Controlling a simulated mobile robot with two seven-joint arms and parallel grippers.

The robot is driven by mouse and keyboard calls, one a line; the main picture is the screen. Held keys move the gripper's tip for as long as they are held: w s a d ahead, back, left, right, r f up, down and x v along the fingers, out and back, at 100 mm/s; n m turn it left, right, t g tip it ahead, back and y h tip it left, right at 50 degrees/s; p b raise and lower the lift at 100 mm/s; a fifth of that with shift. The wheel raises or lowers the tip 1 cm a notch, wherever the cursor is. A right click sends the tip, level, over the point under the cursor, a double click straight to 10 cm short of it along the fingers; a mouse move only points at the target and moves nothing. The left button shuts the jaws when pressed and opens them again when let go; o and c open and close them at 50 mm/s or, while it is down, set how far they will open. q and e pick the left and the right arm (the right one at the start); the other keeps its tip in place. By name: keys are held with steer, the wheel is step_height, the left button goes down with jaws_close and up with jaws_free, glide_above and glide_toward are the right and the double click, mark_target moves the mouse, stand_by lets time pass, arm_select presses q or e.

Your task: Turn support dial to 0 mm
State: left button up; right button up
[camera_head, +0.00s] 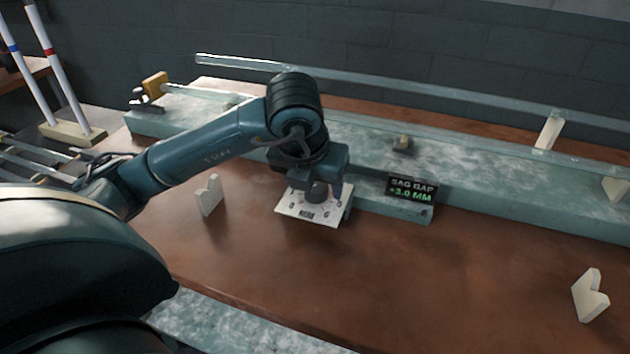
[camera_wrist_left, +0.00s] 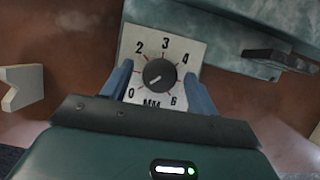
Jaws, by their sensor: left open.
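The support dial is a black round knob (camera_wrist_left: 159,73) on a white plate (camera_wrist_left: 180,48) with red ticks and the numbers 0, 2, 3, 4 and 6 readable. In the head view the plate (camera_head: 297,211) stands at the front of the green bench, partly hidden by my gripper. My left gripper (camera_head: 318,186) is over the dial, open. In the wrist view its blue fingers (camera_wrist_left: 158,70) stand on either side of the knob, with gaps between. A display (camera_head: 411,190) reads SAG GAP +3.0 MM. My right gripper is not in view.
Glass tubing (camera_head: 400,83) runs along the green bench (camera_head: 480,180) behind the dial. A pale V-block (camera_head: 209,195) stands left of the plate, another (camera_head: 590,295) at far right. The brown tabletop (camera_head: 420,275) between them is clear.

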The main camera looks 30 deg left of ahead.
arm_select(q)
steer(key=p+v, duration=0.3)
steer(key=v, duration=1)
steer(key=shift+p, duration=0.4)
